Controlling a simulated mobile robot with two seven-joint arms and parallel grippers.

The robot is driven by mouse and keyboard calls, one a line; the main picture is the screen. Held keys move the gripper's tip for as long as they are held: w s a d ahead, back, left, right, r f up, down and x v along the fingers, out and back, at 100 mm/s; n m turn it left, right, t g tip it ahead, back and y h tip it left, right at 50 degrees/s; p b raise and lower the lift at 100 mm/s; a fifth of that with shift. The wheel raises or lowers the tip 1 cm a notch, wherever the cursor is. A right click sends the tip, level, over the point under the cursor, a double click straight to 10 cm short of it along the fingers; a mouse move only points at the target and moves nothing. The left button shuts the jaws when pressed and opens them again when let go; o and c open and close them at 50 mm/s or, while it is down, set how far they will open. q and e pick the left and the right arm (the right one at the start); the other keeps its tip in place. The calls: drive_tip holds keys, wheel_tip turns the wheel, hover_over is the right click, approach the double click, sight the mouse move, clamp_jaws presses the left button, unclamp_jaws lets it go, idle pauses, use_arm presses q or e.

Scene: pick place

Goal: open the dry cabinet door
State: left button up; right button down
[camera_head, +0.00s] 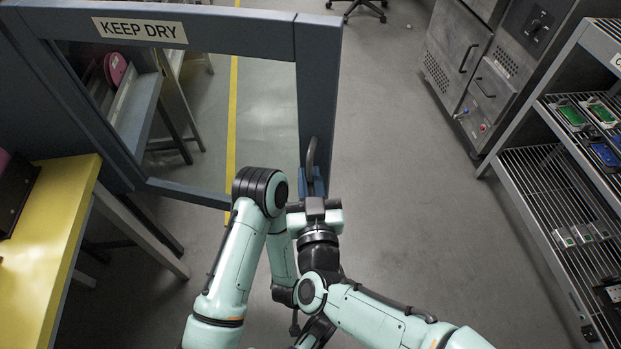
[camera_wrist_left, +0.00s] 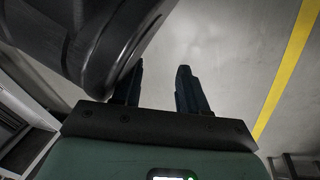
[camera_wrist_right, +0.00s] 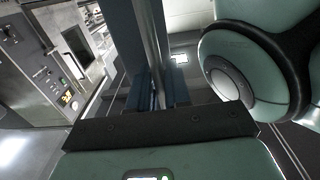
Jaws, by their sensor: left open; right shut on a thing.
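The dry cabinet door (camera_head: 318,85) is a grey-blue frame with a clear pane and a "KEEP DRY" label (camera_head: 140,30) on its top rail. Floor and a yellow line show through the pane, so the door appears swung out from the cabinet. Its dark handle (camera_head: 311,153) is on the right stile. My right gripper (camera_head: 312,184) is shut on the handle; in the right wrist view its fingers (camera_wrist_right: 160,88) close around the upright bar. My left gripper (camera_wrist_left: 160,90) is open and empty over the floor; in the head view my arms hide it.
A yellow-topped table (camera_head: 60,240) stands at the left. A wire-shelf rack (camera_head: 540,190) with several small items is at the right, and a steel machine (camera_head: 465,65) stands behind it. The floor between door and rack is clear.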

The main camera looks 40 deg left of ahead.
drive_tip(key=shift+r, duration=0.15)
drive_tip(key=c, duration=1.3)
unclamp_jaws()
use_arm(q)
drive_tip(key=s+f+g+b, duration=0.2)
drive_tip(key=s+f+b, duration=0.1)
drive_tip(key=s+f, duration=0.2)
drive_tip(key=shift+s+a+f+g+b, duration=0.15)
drive_tip(key=shift+s+a+g+b, duration=0.25)
drive_tip(key=shift+s, duration=0.7)
use_arm(e)
drive_tip(key=v, duration=1.3)
drive_tip(key=shift+s+d, duration=0.15)
